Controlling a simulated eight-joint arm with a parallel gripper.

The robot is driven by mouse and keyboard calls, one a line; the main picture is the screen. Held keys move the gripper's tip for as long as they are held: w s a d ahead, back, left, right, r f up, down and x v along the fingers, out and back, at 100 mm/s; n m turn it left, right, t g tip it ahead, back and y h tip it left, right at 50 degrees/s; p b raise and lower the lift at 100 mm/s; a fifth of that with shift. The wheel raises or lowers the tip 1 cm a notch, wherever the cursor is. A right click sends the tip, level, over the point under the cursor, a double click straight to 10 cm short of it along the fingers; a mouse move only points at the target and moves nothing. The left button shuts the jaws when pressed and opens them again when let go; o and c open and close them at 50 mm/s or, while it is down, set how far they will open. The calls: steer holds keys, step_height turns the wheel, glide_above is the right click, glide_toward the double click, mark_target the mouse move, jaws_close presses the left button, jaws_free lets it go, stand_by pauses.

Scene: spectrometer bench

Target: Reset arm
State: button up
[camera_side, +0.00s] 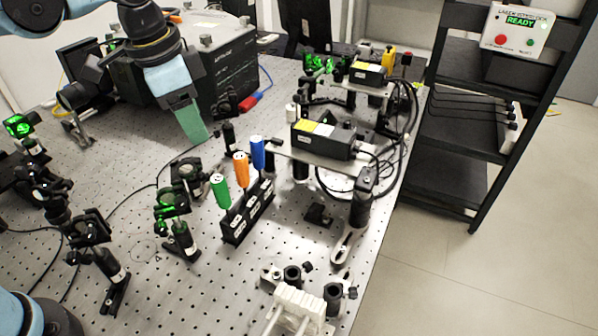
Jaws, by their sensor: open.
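My gripper (192,126) hangs at the upper left of the side view, below the dark and light-blue wrist. Its green finger end points down above the optical bench (330,262), in front of a large black instrument box (228,70). The jaws are open, seen nearly edge-on, and I see nothing held between them. The fingertips appear clear of the optics below.
A black rack (236,232) holds green, orange and blue-handled tools. Laser modules (322,140) with cables stand right of it. Post-mounted optics (90,226) crowd the left. A shelf (462,133) carries a control box (517,30) reading READY. A white fixture (297,308) stands in front.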

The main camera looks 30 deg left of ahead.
steer(key=s+a+f+n+t, duration=0.4)
steer(key=s+a+f+n, duration=0.2)
steer(key=s+a+n, duration=0.1)
steer(key=shift+a+f+n+t+y, duration=0.3)
steer(key=shift+a+n+t, duration=0.15)
steer(key=shift+a, duration=0.4)
